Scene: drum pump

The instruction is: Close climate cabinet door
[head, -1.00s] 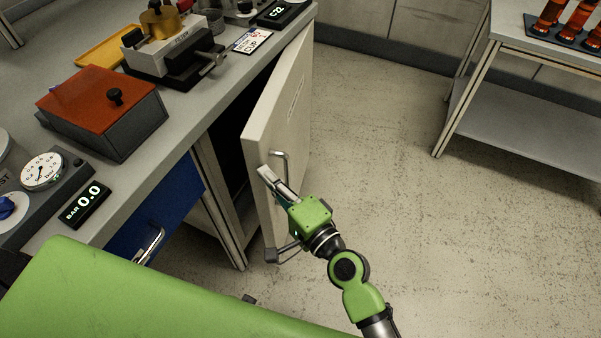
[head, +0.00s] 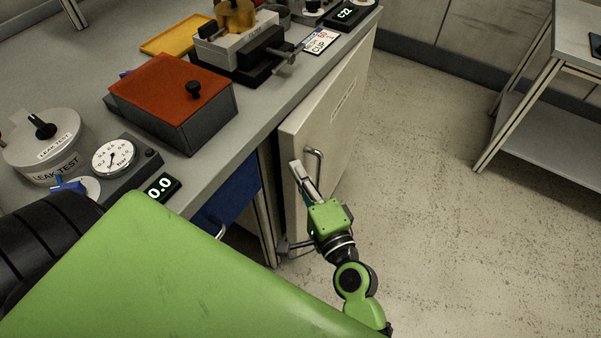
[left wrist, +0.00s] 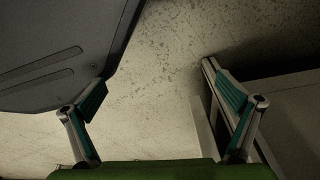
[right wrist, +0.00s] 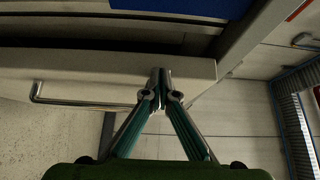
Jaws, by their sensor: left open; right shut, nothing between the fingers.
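The cream climate cabinet door (head: 335,112) hangs under the bench and stands slightly ajar in the head view. A narrow dark gap shows between it and the cabinet frame. Its metal handle (head: 319,165) is on the outer face. My right gripper (head: 298,172) is shut and empty, with its fingertips at the door's free edge beside the handle. In the right wrist view the fingertips (right wrist: 160,80) overlap the door edge (right wrist: 100,65); whether they touch cannot be told. My left gripper (left wrist: 160,88) is open and empty in the left wrist view, away from the door.
A blue drawer front (head: 228,200) is left of the door. The bench carries a red-lidded box (head: 165,90), a pressure gauge (head: 113,157) and a clamp fixture (head: 240,45). A side table (head: 545,140) stands at right. The floor between is clear.

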